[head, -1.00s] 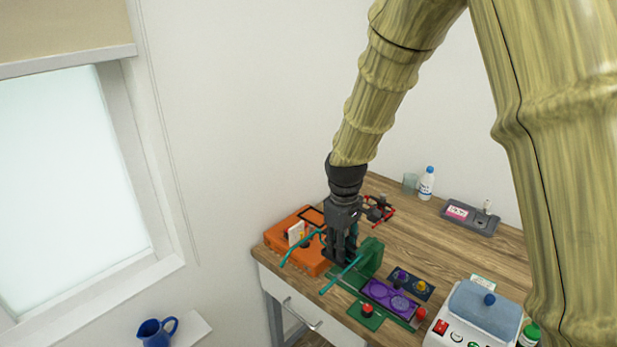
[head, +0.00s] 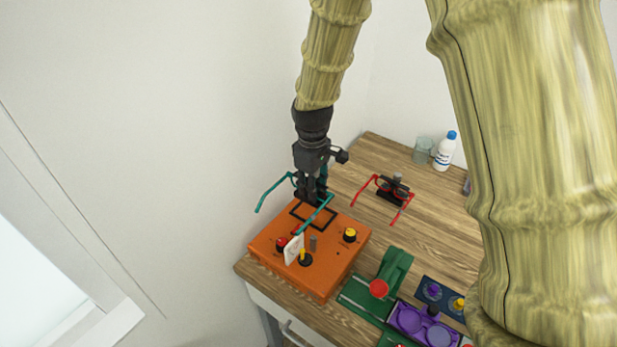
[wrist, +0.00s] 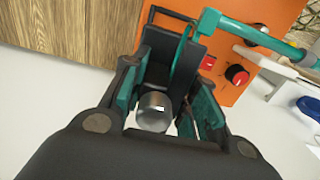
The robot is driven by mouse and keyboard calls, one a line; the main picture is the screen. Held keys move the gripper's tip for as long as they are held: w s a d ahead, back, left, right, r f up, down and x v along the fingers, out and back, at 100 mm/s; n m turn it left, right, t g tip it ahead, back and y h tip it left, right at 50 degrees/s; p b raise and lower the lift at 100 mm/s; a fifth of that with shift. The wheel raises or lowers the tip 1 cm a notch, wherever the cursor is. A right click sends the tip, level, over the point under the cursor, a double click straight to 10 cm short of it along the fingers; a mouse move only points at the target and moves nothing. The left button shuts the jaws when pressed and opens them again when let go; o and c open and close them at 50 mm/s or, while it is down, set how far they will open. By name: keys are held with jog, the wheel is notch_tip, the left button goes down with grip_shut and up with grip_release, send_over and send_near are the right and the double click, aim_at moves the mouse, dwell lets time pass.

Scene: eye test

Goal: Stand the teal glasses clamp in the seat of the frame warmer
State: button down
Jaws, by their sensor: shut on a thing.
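The teal glasses (head: 275,190) are in a dark clamp (wrist: 180,55) with a round steel knob. My gripper (head: 311,184) is shut on this clamp, and its fingers hide much of it. The orange frame warmer (head: 330,262) stands at the table's left corner. A black square outline, which looks like its seat (head: 327,222), is on its top. The clamp is over the back part of this square. I cannot tell if its base touches the warmer. The wrist view shows the teal glasses (wrist: 250,33) and part of the orange warmer (wrist: 232,68).
Red glasses in a dark holder (head: 392,192) stand right of the warmer. A white card (head: 293,249) and knobs rise from the warmer's front. A green stand (head: 392,272) and a purple tray (head: 420,327) are at front right. A bottle (head: 444,152) and cup (head: 423,151) stand behind.

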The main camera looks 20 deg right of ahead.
jog(key=shift+s+a+b, duration=0.1)
jog(key=shift+s+b, duration=0.5)
jog(key=shift+s, duration=0.4)
jog(key=shift+s+f+b, duration=0.2)
jog(key=shift+b, duration=0.1)
jog(key=w+f, duration=0.1)
jog(key=w+f+b, duration=0.1)
jog(key=f, duration=0.1)
jog(key=shift+s+f+b, duration=0.35)
jog(key=shift+s+f, duration=0.05)
jog(key=shift+s, duration=0.2)
jog(key=shift+w+f, duration=0.35)
jog(key=shift+f, duration=0.1)
jog(key=shift+s+r, duration=0.15)
jog(key=shift+s, duration=0.05)
jog(key=shift+w, duration=0.1)
